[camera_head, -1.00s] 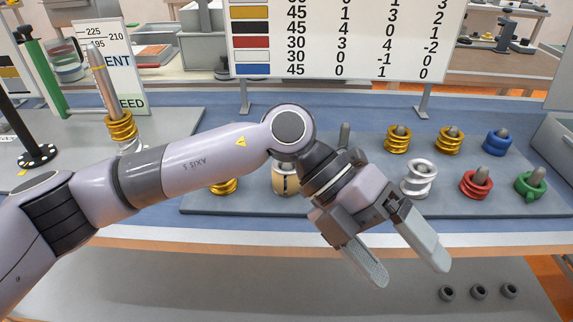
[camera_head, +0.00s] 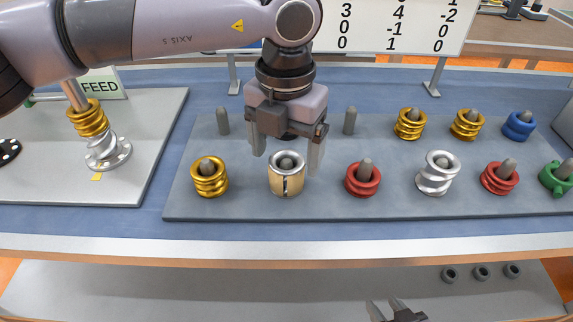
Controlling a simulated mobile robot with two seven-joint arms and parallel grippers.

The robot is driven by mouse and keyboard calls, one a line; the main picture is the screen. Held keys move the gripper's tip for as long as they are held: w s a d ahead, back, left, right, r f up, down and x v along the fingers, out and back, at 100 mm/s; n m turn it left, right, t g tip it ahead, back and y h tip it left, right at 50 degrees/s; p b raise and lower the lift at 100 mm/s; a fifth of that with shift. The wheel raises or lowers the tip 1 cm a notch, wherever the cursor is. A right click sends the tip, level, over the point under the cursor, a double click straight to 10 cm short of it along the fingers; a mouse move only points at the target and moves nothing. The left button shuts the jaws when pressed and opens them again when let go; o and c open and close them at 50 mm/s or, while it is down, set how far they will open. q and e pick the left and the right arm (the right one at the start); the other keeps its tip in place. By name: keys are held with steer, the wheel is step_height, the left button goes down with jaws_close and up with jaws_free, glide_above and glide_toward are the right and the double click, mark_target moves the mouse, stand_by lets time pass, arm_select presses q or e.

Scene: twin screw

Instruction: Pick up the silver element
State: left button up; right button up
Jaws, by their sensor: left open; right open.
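A silver spiral element (camera_head: 437,174) stands on a peg in the front row of the grey peg board, right of centre. Another silver piece (camera_head: 107,150) sits at the base of the tilted shaft on the left plate. My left gripper (camera_head: 286,160) points down with its fingers apart, over a tan cylinder with a silver top (camera_head: 286,176). The fingers are on either side of its top in the picture; I cannot tell whether they touch it. The silver spiral is to the right of this gripper. My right gripper (camera_head: 390,311) is open and empty at the bottom edge, partly cut off.
The peg board (camera_head: 330,207) also holds gold (camera_head: 209,177), red (camera_head: 362,179), blue (camera_head: 518,126) and green (camera_head: 557,178) elements. Two bare pegs (camera_head: 350,120) stand at the back. A chart board (camera_head: 400,35) stands behind. Small dark rings (camera_head: 481,272) lie on the lower shelf.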

mark_target(287, 161)
arm_select(q)
steer(key=f+p, duration=0.1)
steer(key=f, duration=0.4)
steer(key=shift+w+f, duration=0.15)
steer(key=shift+w, duration=0.05)
steer(key=c, duration=1.2)
steer(key=shift+c, duration=0.6)
